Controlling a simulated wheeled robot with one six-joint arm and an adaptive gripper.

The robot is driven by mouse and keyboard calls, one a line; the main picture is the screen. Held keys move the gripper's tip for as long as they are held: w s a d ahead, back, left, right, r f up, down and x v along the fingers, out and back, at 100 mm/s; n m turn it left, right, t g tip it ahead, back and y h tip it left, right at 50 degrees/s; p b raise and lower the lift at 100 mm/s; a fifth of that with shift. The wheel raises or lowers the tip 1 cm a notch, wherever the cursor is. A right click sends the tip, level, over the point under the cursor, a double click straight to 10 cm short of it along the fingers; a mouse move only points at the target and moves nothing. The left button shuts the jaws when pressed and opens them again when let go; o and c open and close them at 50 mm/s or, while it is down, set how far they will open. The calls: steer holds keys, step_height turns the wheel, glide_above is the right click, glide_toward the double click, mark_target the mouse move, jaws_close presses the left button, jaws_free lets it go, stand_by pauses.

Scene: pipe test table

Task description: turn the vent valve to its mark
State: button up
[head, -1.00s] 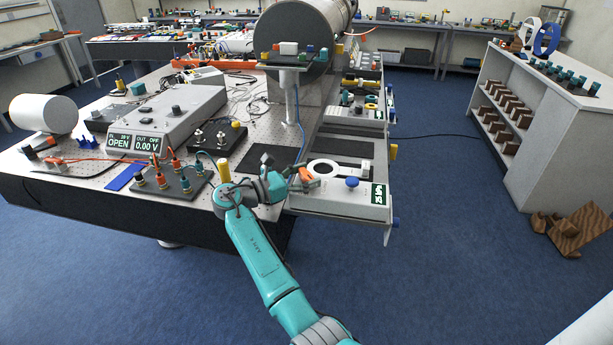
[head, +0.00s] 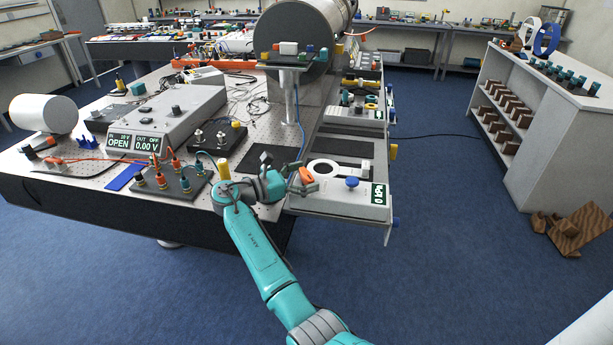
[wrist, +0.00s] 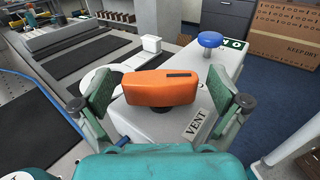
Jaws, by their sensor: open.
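The vent valve's orange handle (wrist: 162,87) sits on a grey housing in the wrist view, lying roughly left to right, with a dark line on top near its right end. A VENT label (wrist: 198,125) is on the housing just below it. My gripper (wrist: 163,98) is open, with one finger left and one right of the handle and gaps showing on both sides. In the head view, my gripper (head: 302,180) is around the orange handle (head: 307,174) at the left end of the grey unit. I cannot make out the target mark.
The unit has a blue knob (head: 352,182), a white ring (head: 322,168) and a green display (head: 379,194). A yellow-topped post (head: 224,169) stands close to my wrist. A platform on a post (head: 292,95) rises behind.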

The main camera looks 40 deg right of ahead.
mark_target(307, 173)
steer(key=shift+r, duration=0.1)
step_height(307, 173, up, 10)
steer(key=shift+f, duration=0.1)
stand_by(0.4)
